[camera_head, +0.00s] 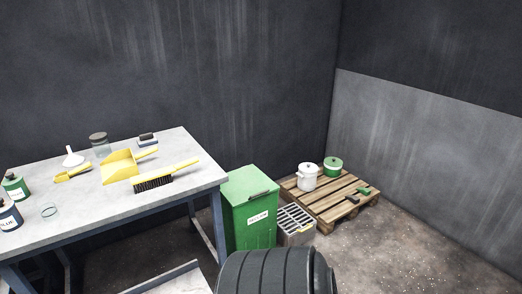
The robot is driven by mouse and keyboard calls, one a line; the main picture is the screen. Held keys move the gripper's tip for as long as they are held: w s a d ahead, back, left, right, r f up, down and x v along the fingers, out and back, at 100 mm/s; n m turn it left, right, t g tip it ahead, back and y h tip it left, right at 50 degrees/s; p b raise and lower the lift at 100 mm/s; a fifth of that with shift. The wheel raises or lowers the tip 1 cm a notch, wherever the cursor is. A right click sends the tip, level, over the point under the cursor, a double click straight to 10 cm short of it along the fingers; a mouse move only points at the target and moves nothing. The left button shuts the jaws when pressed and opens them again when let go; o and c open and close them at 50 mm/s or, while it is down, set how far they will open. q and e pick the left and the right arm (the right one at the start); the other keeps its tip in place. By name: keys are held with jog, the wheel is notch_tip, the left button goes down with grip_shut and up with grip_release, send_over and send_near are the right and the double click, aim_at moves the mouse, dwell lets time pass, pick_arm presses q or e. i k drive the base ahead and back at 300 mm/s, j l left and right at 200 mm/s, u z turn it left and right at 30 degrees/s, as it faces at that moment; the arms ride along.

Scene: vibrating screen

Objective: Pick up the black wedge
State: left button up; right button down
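I cannot make out a clear black wedge in the head view. A small dark block with a pale blue and white lower part (147,139) lies at the back of the grey table (95,213), but it is too small to tell whether it is a wedge. Neither of my grippers shows in the head view.
The table holds a yellow dustpan (119,166), a black-bristled brush (153,184), a white funnel (73,157) and several jars. A green bin (251,211), a slotted grey crate (296,221) and a wooden pallet (333,211) with pots stand right. A black ribbed drum (275,275) is in front.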

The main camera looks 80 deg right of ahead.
aim_at(353, 198)
jog(key=z, duration=3.5)
jog(key=i+l+z, duration=0.35)
jog(key=i, duration=0.15)
jog(key=i+z, duration=0.35)
jog(key=i, duration=0.2)
jog(key=i+j+z, duration=0.1)
jog(key=i+z, duration=0.25)
jog(key=i, duration=0.15)
jog(key=i+u, duration=0.25)
jog(key=i, duration=0.3)
jog(key=i+l+u, duration=0.15)
jog(key=i+u, duration=0.15)
jog(key=i, duration=0.25)
jog(key=i+l+u, duration=0.25)
jog(key=i, duration=0.25)
